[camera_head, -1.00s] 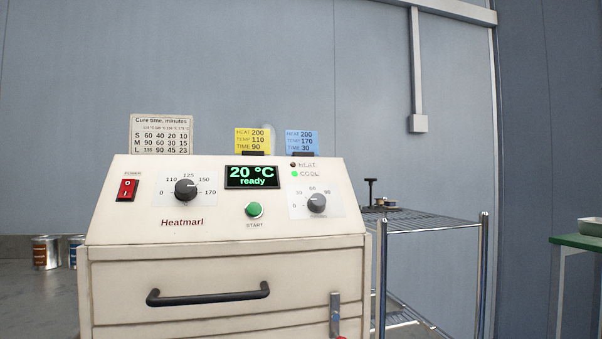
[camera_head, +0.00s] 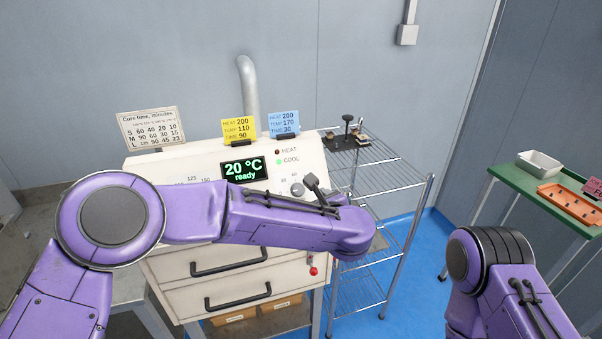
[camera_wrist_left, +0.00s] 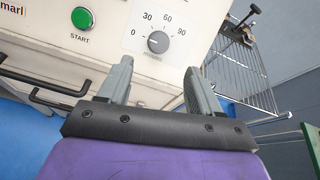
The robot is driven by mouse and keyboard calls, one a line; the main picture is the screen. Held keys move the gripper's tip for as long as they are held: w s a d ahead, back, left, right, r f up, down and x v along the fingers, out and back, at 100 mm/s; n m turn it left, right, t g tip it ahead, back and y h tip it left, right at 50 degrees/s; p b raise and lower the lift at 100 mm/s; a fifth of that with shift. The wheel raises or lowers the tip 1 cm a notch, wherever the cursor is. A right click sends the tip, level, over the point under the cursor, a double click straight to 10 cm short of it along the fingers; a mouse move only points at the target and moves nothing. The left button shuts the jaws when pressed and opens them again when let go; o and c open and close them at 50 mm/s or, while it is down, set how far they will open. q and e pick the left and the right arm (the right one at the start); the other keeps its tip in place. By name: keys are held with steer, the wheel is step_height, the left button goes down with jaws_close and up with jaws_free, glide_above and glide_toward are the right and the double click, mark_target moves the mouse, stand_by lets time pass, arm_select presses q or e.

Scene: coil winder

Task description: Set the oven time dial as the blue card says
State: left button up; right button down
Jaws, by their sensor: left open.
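The blue card (camera_head: 284,123) stands on top of the oven (camera_head: 160,162) and reads HEAT 200, TEMP 170, TIME 30. The time dial (camera_head: 297,189) is a grey knob on the panel's right side, partly behind my left arm. It shows clearly in the left wrist view (camera_wrist_left: 158,42), with marks 0, 30, 60 and 90; its pointer is too small to read surely. My left gripper (camera_head: 314,188) is at the dial in the head view. In the left wrist view it is open (camera_wrist_left: 157,70), fingers either side below the dial, apparently not touching it. My right gripper is out of view.
A yellow card (camera_head: 238,130) and a cure-time chart (camera_head: 151,128) stand beside the blue card. The green START button (camera_wrist_left: 82,18) is left of the dial. A wire rack (camera_head: 385,170) stands right of the oven. A green table (camera_head: 530,190) holds trays farther right.

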mark_target(299, 190)
arm_select(q)
steer(key=p+x, duration=0.3)
steer(key=x, duration=0.6)
steer(key=shift+w+f, duration=0.3)
steer(key=shift+w+a+f, duration=0.15)
steer(key=shift+w, duration=0.1)
steer(key=shift+c, duration=0.3)
steer(key=c, duration=1)
